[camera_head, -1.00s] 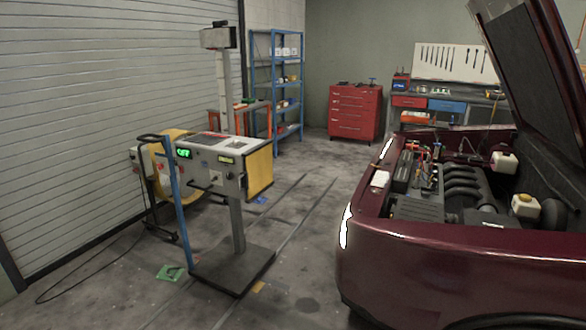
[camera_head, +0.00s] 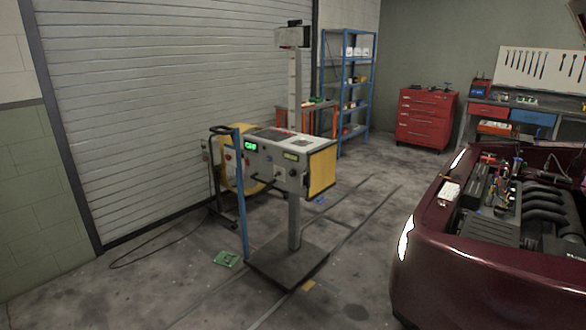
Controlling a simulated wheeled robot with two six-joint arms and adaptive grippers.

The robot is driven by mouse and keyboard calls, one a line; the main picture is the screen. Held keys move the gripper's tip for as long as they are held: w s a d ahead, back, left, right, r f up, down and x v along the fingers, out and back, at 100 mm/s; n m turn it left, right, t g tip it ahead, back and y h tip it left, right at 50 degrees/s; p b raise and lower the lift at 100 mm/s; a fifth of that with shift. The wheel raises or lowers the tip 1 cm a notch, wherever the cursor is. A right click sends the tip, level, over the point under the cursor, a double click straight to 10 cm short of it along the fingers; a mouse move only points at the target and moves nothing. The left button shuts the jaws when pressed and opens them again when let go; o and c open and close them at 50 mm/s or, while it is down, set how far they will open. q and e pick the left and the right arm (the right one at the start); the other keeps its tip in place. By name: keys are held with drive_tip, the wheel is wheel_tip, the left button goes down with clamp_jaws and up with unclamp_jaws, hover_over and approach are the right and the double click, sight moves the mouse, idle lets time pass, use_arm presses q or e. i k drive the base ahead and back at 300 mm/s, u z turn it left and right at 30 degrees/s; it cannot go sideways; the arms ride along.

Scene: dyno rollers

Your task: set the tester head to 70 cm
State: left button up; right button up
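The headlight tester stands in the middle of the camera_head view. Its box-shaped tester head (camera_head: 285,160), with a yellow side panel and a small green display, sits part way up an upright column (camera_head: 295,90). The column rises from a dark base plate (camera_head: 287,262). A blue upright with a dark handle stands at the left of the head. Any height marks on the column are too small to read. Neither of my grippers is in view.
The dark red car (camera_head: 490,260) with its engine bay open is at the right. Rails run along the floor beside the tester. A green item (camera_head: 226,259) and a cable lie on the floor at the left. A red tool cabinet (camera_head: 426,118) and blue shelf (camera_head: 346,85) stand behind.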

sight(261, 170)
drive_tip(key=u, duration=0.05)
drive_tip(key=i, duration=2.25)
drive_tip(key=z, duration=0.55)
